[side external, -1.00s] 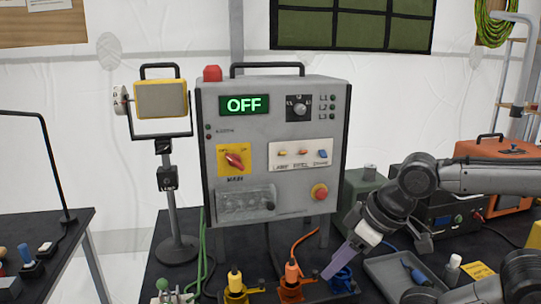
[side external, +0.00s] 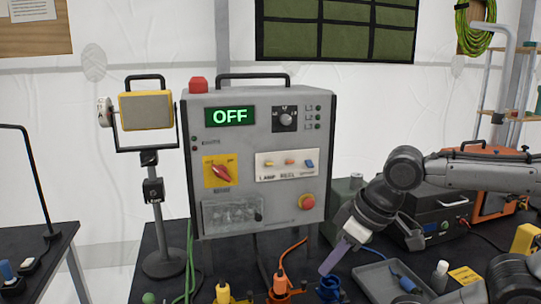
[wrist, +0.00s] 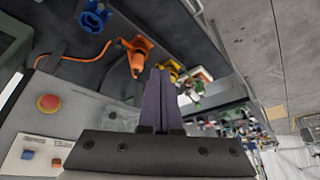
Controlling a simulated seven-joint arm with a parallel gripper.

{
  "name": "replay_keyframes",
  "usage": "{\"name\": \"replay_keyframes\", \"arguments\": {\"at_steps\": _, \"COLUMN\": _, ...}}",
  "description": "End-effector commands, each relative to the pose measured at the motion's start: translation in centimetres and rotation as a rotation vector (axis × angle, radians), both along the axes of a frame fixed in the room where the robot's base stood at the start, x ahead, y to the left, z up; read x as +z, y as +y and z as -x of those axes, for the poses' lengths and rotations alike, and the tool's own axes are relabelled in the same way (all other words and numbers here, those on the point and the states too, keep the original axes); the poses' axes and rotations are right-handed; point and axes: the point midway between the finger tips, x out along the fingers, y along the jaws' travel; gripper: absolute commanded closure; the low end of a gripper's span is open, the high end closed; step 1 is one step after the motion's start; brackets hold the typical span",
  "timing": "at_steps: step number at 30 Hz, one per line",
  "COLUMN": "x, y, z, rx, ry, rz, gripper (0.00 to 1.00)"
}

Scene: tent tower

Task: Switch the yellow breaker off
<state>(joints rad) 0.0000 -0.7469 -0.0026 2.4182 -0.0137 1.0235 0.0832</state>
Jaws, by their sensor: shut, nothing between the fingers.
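The grey control box (side external: 325,130) shows OFF in green on its display (side external: 229,116). On its white label plate (side external: 265,177) sit small yellow (side external: 268,163), orange (side external: 288,162) and blue (side external: 309,163) breakers; their positions are too small to tell. The wrist view shows part of the same plate, with a blue breaker (wrist: 27,154), at lower left; I cannot make out the yellow one there. My gripper (side external: 324,271) is shut and empty, its purple fingers pointing down in front of the box's lower right, below the breakers. The wrist view shows the fingers (wrist: 160,70) together.
A red rotary switch (side external: 221,173) and a red button (side external: 307,202) are on the box face. Yellow (side external: 223,293), orange (side external: 281,284) and blue (side external: 330,288) connectors stand on the table in front. A grey tray (side external: 375,283) lies at right, a work lamp (side external: 146,110) at left.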

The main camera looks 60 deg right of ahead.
Motion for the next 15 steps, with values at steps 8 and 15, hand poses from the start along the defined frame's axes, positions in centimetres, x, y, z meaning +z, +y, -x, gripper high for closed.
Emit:
{"name": "replay_keyframes", "arguments": {"at_steps": 8, "x": 9.2, "y": -1.6, "z": -3.3, "rx": -0.152, "ry": 0.009, "rz": -0.012, "gripper": 1.0}}
{"name": "replay_keyframes", "arguments": {"at_steps": 15, "x": 15.8, "y": -3.7, "z": -6.7, "rx": -0.299, "ry": 0.025, "rz": -0.018, "gripper": 1.0}}
